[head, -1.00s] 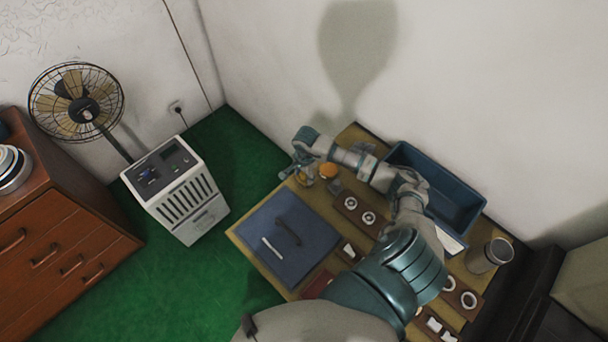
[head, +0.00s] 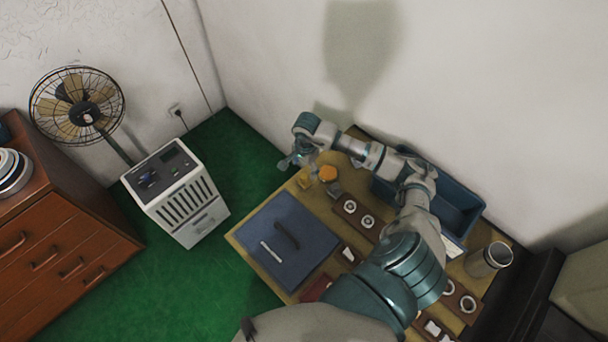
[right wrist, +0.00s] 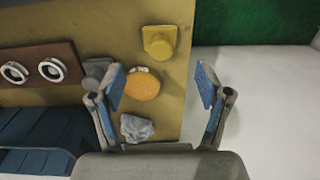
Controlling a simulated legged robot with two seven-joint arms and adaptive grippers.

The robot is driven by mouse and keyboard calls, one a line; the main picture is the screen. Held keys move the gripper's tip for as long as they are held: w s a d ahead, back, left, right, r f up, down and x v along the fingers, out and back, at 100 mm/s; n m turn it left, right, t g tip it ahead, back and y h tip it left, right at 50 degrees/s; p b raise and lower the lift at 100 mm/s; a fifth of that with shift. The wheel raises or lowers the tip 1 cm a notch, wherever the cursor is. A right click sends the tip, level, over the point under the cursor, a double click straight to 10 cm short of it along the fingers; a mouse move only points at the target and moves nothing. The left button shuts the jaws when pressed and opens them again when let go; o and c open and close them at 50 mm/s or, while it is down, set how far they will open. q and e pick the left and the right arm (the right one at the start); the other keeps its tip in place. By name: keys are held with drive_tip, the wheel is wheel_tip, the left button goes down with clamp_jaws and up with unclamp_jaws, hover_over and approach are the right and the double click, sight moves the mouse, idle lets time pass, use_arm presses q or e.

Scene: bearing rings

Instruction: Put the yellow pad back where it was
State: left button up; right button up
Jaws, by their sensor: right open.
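In the right wrist view, a yellow block-like piece (right wrist: 159,42) lies near the edge of the tan table. An orange-yellow round piece (right wrist: 142,84) lies beside it, apart from it. I cannot tell for certain which is the yellow pad. In the head view, the round piece (head: 327,173) and the yellow block (head: 304,179) are at the table's far left corner. My right gripper (head: 293,161) is open and empty by that corner; in its wrist view the fingers (right wrist: 161,88) reach past the table edge. My left gripper is out of view.
A crumpled grey lump (right wrist: 136,127) and a grey piece (right wrist: 97,72) lie near the round piece. A brown holder with white rings (head: 357,216), a blue mat (head: 270,262), a blue bin (head: 464,207) and a metal cup (head: 488,259) share the table.

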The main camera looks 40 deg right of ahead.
sight(305, 176)
wheel_tip(305, 176, up, 4)
drive_tip(key=shift+d, duration=0.1)
drive_tip(key=shift+r, duration=0.3)
drive_tip(key=shift+s+f, duration=0.1)
drive_tip(key=shift+s, duration=0.05)
